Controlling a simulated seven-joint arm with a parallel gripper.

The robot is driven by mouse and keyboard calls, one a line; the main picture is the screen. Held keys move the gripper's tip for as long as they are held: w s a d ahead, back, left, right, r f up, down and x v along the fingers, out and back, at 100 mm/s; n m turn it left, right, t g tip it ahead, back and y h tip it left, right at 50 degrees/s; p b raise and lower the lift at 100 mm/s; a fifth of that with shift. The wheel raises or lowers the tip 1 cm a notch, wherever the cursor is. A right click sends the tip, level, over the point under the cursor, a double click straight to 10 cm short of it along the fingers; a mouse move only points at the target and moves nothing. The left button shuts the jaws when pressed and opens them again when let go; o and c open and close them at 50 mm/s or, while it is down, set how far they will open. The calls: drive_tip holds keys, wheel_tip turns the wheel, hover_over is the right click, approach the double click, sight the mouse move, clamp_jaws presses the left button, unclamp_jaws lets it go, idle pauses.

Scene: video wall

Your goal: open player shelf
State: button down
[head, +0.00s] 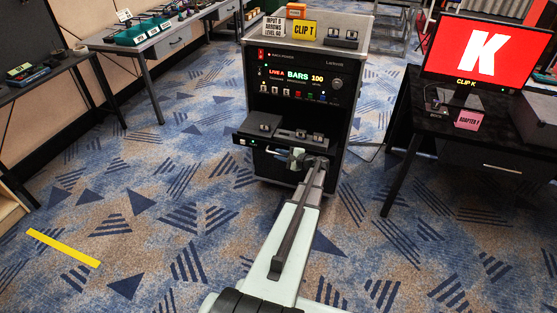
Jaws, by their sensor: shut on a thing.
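The rack cabinet (349,88) stands in the middle, with a lit control panel reading "LIVE A BARS 100". Below that panel, the player shelf (246,143) sticks out from the rack's front and carries several small black devices (264,124). My gripper (284,155) is at the shelf's front edge, right of its middle, shut on the player shelf. The exact grip point is too small to make out, and my arm hides the right part of the shelf's front.
Cards (303,29) and a small black device (341,38) sit on the rack. At right, a dark table (429,139) holds a red "K" monitor (486,61). Desks (170,40) stand at left. Patterned carpet is clear left of the rack, with yellow tape (63,248).

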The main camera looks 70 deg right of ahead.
drive_tip(key=shift+d, duration=0.1)
drive_tip(key=c, duration=1.4)
unclamp_jaws()
drive_tip(key=shift+c, duration=0.2)
drive_tip(key=shift+s, duration=0.15)
drive_tip(key=v, duration=1.3)
drive_tip(key=shift+s, duration=0.3)
drive_tip(key=shift+r, duration=0.15)
